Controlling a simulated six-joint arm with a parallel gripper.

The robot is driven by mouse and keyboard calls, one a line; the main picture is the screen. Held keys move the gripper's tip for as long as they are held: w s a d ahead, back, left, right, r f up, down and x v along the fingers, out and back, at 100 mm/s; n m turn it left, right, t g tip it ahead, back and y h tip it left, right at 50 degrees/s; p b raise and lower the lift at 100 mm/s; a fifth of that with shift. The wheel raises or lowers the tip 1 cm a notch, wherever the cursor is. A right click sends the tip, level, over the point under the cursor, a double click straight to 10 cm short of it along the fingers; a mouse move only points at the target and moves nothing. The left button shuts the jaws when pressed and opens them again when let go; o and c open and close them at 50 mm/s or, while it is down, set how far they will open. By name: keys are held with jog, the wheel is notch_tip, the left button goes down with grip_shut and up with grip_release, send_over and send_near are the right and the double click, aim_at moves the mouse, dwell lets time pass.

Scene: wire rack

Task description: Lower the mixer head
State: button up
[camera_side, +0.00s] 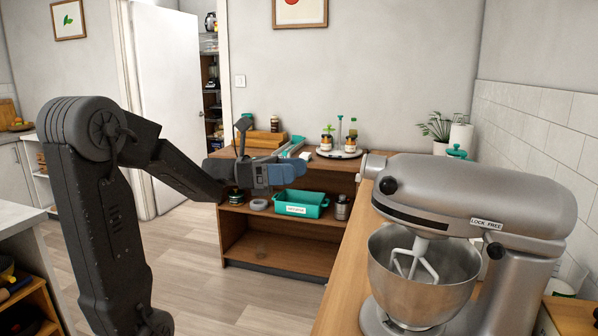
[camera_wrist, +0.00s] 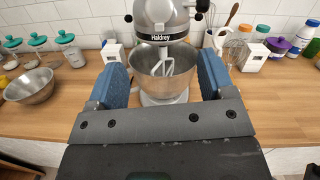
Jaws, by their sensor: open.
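The silver stand mixer's head (camera_side: 480,195) is at the right in the side view, its front end higher in the picture than its rear. A small label reads "LOCK FREE". A white beater (camera_side: 416,260) hangs from the head, its lower part inside the steel bowl (camera_side: 425,285). In the wrist view the mixer head (camera_wrist: 163,20) faces me, above the bowl (camera_wrist: 165,82). My gripper (camera_side: 300,172) is left of the mixer, apart from it. Its blue fingers are wide open and empty; in the wrist view my gripper (camera_wrist: 163,75) frames the bowl.
The wooden counter (camera_wrist: 70,100) runs under the mixer. A loose metal bowl (camera_wrist: 30,86) and several teal-lidded jars stand at its left in the wrist view. White boxes and utensils flank the mixer. In the side view, a shelf unit (camera_side: 285,255) with a teal bin (camera_side: 300,204) stands behind my gripper.

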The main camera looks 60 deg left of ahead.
jog(key=w+d+m, duration=0.1)
jog(key=w+d, duration=0.2)
jog(key=w+d+r+m+g, duration=0.1)
jog(key=w+d+m, duration=0.1)
jog(key=w+d, duration=0.1)
jog(key=w+d+r+m, duration=0.1)
jog(key=w+d, duration=0.1)
jog(key=w, duration=0.1)
jog(key=shift+w+d+m+g, duration=0.3)
jog(key=shift+w+d, duration=0.1)
